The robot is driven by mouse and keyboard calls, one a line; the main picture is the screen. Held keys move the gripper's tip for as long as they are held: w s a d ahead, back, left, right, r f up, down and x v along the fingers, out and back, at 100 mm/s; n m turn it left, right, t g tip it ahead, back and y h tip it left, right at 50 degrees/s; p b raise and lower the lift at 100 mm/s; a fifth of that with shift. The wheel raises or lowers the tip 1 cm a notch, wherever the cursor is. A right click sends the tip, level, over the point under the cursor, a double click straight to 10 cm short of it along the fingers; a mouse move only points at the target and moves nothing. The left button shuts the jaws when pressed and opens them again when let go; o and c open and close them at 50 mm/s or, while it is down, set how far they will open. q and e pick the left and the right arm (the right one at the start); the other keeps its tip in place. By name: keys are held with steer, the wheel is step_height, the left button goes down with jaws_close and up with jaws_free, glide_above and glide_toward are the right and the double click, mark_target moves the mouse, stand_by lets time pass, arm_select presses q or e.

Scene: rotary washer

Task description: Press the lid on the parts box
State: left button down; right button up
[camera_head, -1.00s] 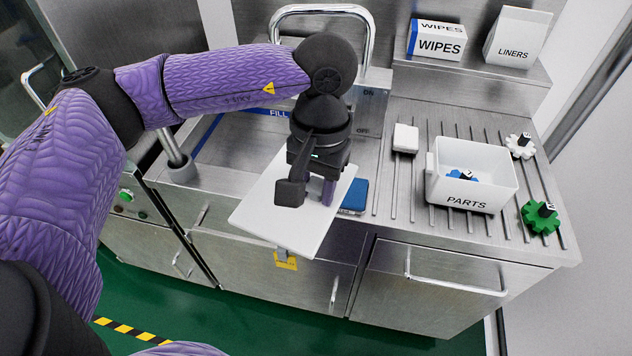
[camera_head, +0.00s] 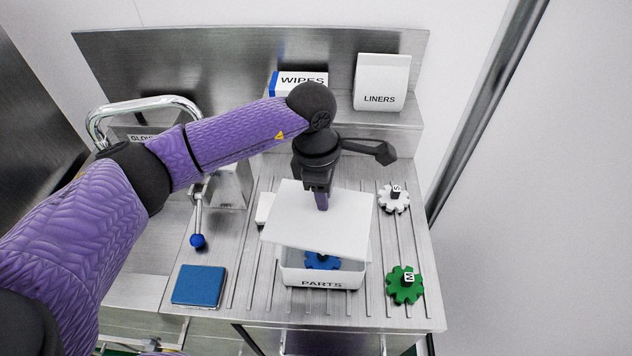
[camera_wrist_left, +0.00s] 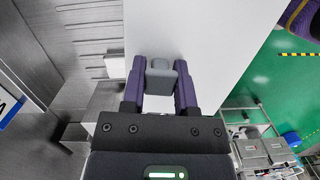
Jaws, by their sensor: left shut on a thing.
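The white lid (camera_head: 345,232) is over the back part of the white parts box (camera_head: 300,278). It looks slightly turned relative to the box. The box's front wall, marked PARTS, and a blue gear (camera_head: 322,262) inside show below the lid's front edge. I cannot tell whether the lid touches the rim. My left gripper (camera_head: 321,206) is above the lid. In the left wrist view, its purple fingers (camera_wrist_left: 160,92) are shut on the grey knob (camera_wrist_left: 160,72) on the lid (camera_wrist_left: 200,35). My right gripper is not in view.
A white gear (camera_head: 394,198) and a green gear (camera_head: 405,285) lie right of the box. A blue pad (camera_head: 199,285) lies at front left, and a small white block (camera_head: 265,208) is beside the lid. WIPES (camera_head: 300,82) and LINERS (camera_head: 382,83) boxes stand on the back shelf.

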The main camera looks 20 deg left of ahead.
mark_target(325, 214)
arm_select(q)
steer(key=shift+w+d+n, duration=0.1)
steer(key=shift+w+n, duration=0.1)
steer(key=shift+n, duration=0.5)
steer(key=shift+w+f, duration=0.15)
steer(key=shift+n, duration=0.3)
step_height(325, 214, down, 8)
steer(key=b, duration=0.5)
steer(key=shift+r+b, duration=0.25)
steer(key=shift+b, duration=0.05)
steer(key=shift+f+b, duration=0.5)
steer(key=shift+b, duration=0.1)
steer(key=shift+c, duration=1.5)
jaws_free()
steer(key=shift+r, duration=0.15)
